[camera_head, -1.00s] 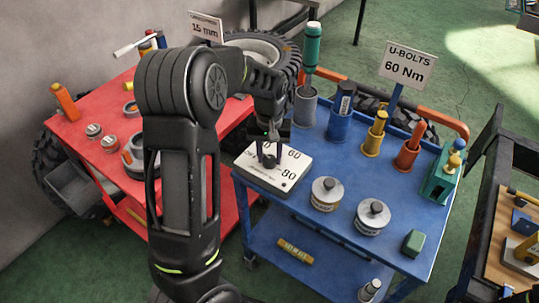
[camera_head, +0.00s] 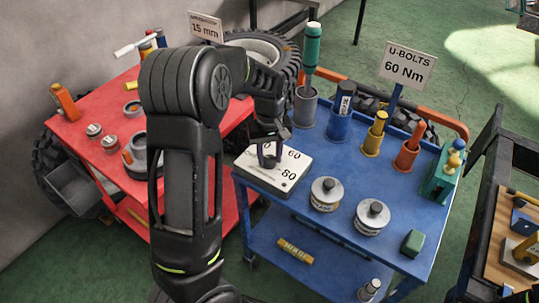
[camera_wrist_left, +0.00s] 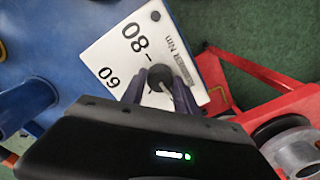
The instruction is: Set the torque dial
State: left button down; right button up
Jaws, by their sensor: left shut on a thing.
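The torque dial plate (camera_head: 290,177) is a white-topped box on the near left corner of the blue cart, marked with 60 and 80. In the left wrist view the plate (camera_wrist_left: 107,55) shows 80, 60 and Nm. Its dark round knob (camera_wrist_left: 158,78) sits between the fingers. My left gripper (camera_head: 269,158) reaches down over the plate and is shut on the knob; it also shows in the left wrist view (camera_wrist_left: 157,92). A sign (camera_head: 407,66) on the blue cart reads U-BOLTS 60 Nm.
The blue cart (camera_head: 330,222) also holds two round weights (camera_head: 326,194), a green block (camera_head: 412,243) and several cups with tools (camera_head: 338,122). A red cart (camera_head: 75,142) stands left behind my arm. A wooden-topped cart (camera_head: 497,274) is at the right edge.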

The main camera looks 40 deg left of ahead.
aim_at(269, 159)
pick_arm(q)
jog(key=c, duration=0.9)
grip_release()
jog(key=shift+r, duration=0.1)
notch_tip(269, 159, up, 8)
jog(key=shift+f+b, duration=0.15)
jog(key=shift+b, duration=0.2)
